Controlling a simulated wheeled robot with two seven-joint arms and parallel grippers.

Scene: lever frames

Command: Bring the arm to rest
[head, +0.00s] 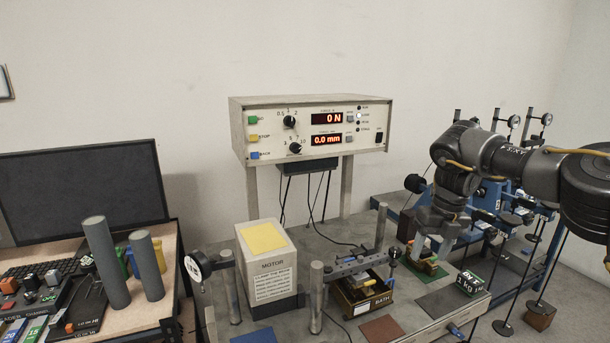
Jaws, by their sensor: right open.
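My right arm reaches in from the right edge, bent downward at the wrist. My right gripper (432,246) points down over the right part of the grey bench top and is open. Its fingers are just above or beside a small green and brown fixture (428,267); I cannot tell whether they touch it. I see nothing held between the fingers. My left gripper is not in view.
A control box (310,130) reading 0 N and 0.0 mm stands at the back. A motor block (270,282), metal posts (316,295), a brown bath box (362,297) and a black weight block (467,283) crowd the bench. Blue-framed stands (490,195) are behind my arm. Grey cylinders (104,262) stand left.

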